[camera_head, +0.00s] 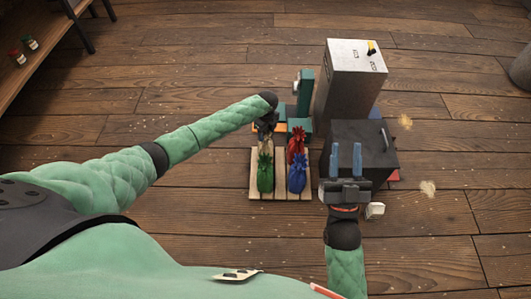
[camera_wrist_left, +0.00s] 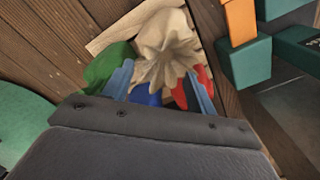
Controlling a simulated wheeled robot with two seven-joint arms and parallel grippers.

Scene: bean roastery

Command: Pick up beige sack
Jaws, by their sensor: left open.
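The beige sack (camera_head: 264,146) stands at the back left of a wooden pallet (camera_head: 280,188), largely hidden by my left gripper in the head view. Its gathered top fills the upper middle of the left wrist view (camera_wrist_left: 166,48). My left gripper (camera_head: 265,130) is open above the sack. In the left wrist view its blue fingers (camera_wrist_left: 160,85) are apart, with the sack's lower folds at and between the tips. I cannot tell whether they touch. My right gripper (camera_head: 346,158) is open and empty, right of the pallet.
A green sack (camera_head: 265,175), red sack (camera_head: 297,142) and blue sack (camera_head: 297,178) share the pallet closely. A teal and orange machine (camera_head: 304,95) stands just behind it. A tall grey cabinet (camera_head: 347,75) and dark box (camera_head: 375,145) stand right. Floor left of the pallet is clear.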

